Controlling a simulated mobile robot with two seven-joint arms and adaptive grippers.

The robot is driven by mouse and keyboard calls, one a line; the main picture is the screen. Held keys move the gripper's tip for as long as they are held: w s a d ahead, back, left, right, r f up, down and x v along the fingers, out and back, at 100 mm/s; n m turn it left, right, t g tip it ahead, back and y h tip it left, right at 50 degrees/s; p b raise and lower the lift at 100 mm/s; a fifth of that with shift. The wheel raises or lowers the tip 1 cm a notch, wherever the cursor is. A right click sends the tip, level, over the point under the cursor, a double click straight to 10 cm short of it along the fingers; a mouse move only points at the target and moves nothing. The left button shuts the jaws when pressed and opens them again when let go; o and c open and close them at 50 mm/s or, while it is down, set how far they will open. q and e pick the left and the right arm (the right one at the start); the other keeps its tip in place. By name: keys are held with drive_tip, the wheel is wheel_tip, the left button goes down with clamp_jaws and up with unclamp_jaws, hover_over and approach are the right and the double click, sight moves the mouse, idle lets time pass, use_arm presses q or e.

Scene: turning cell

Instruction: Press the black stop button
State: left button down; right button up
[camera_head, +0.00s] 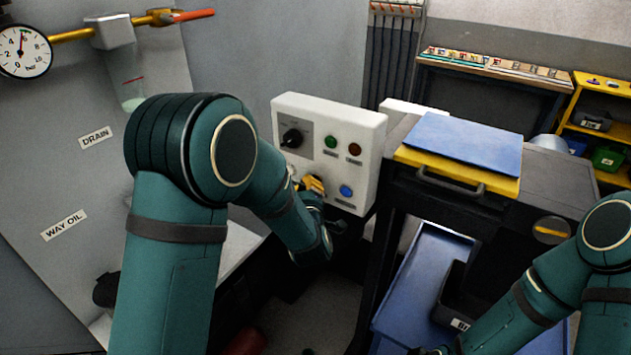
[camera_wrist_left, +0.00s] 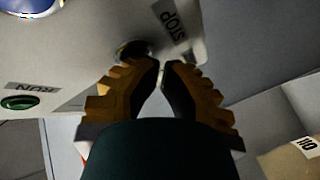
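The white control panel (camera_head: 365,130) stands in the middle of the head view. The black stop button (camera_wrist_left: 133,50) shows in the left wrist view beside an upside-down STOP label (camera_wrist_left: 172,25). In the head view my left arm and gripper largely hide it. My left gripper (camera_head: 313,184) is at the lower left of the panel face, and its yellow fingers also show in the left wrist view (camera_wrist_left: 161,66). The fingertips are together, with only a thin gap, and look empty. They overlap the button's lower edge; contact cannot be told. My right gripper is mostly cut off at the bottom edge.
The panel also has a black rotary knob (camera_head: 292,137), a green button (camera_head: 330,142), a dark reddish button (camera_head: 354,149) and a blue button (camera_head: 346,190). A dark cart (camera_head: 550,185) with a blue mat (camera_head: 465,138) stands close on the right. A gauge (camera_head: 24,52) is at upper left.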

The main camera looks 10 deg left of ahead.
use_arm(q)
drive_tip(key=shift+s+a+b, duration=0.15)
drive_tip(key=shift+s+b, duration=0.15)
drive_tip(key=shift+s, duration=0.1)
drive_tip(key=shift+s+a, duration=0.1)
drive_tip(key=shift+s, duration=0.25)
drive_tip(key=shift+s+a+b, duration=0.3)
drive_tip(key=shift+s+b, duration=0.05)
drive_tip(key=shift+s, duration=0.45)
drive_tip(key=shift+s+a+b, duration=0.25)
drive_tip(key=shift+s+b, duration=0.05)
drive_tip(key=shift+s, duration=0.45)
drive_tip(key=shift+s+a+b, duration=0.3)
drive_tip(key=shift+s+b, duration=0.05)
drive_tip(key=shift+s, duration=0.45)
